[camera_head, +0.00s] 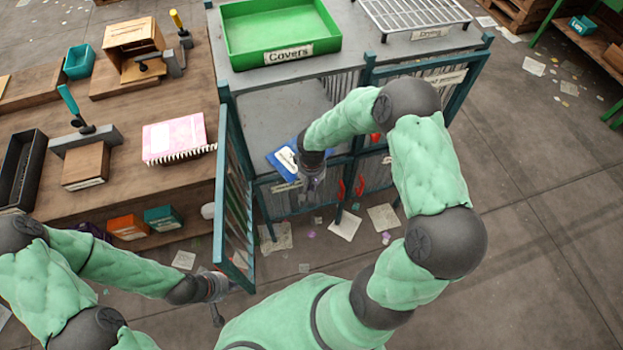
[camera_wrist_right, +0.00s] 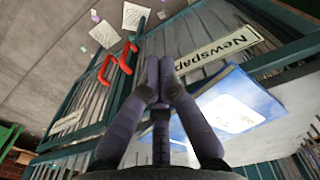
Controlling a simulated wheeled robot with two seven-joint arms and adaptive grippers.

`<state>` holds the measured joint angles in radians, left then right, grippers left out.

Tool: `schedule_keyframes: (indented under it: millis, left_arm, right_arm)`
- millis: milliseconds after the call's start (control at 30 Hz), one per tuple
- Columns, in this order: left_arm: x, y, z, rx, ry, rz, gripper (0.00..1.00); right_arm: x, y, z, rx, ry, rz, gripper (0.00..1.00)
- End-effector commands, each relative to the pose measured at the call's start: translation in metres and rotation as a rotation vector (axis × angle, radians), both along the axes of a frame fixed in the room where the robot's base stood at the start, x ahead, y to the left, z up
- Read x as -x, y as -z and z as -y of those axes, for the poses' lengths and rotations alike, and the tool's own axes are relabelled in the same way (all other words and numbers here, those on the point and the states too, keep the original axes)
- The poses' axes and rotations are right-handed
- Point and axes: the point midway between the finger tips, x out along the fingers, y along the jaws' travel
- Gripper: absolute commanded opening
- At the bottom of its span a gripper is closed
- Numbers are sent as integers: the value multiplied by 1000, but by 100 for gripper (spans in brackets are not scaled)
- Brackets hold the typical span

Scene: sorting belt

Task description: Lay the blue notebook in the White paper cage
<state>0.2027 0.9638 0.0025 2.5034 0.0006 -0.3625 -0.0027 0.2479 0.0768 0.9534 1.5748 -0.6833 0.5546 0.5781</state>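The blue notebook (camera_head: 283,160) with a white label lies at the front edge of the cage unit, inside the open bay on the left. It also shows in the right wrist view (camera_wrist_right: 255,92), behind and beside one finger. My right gripper (camera_head: 313,182) is just right of the notebook; in its wrist view (camera_wrist_right: 158,88) the fingertips meet with nothing visible between them. A label (camera_wrist_right: 217,52) near the notebook reads "Newspap…". I cannot read a White paper label. My left gripper (camera_head: 218,287) is low beside the open cage door (camera_head: 232,205); its fingers are too small to judge.
A green Covers tray (camera_head: 232,38) and a wire rack (camera_head: 415,12) stand on top of the unit. Red handles (camera_wrist_right: 118,62) stick out at its front. A pink spiral notebook (camera_head: 174,136) lies on the wooden bench (camera_head: 60,205) at left. Floor at right is mostly open.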

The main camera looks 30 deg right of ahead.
Motion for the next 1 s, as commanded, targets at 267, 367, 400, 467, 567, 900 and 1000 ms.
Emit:
schedule_keyframes:
  millis: [267,367,400,467,567,900,1000]
  left_arm:
    - [0,12,0,0,0,0,0]
    - [0,13,0,0,0,0,0]
    - [0,13,0,0,0,0,0]
    - [0,14,0,0,0,0,0]
    - [0,14,0,0,0,0,0]
    - [0,14,0,0,0,0,0]
    - [0,16,0,0,0,0,0]
  right_arm:
    - [-27,15,6,0,1,1,0]
    - [-34,14,8,-1,0,2,0]
    - [-36,14,9,0,0,2,0]
    - [-38,14,9,0,0,1,0]
    - [-39,13,9,-1,0,0,0]
    - [-42,14,10,-1,0,1,0]
    - [-52,14,12,0,0,2,0]
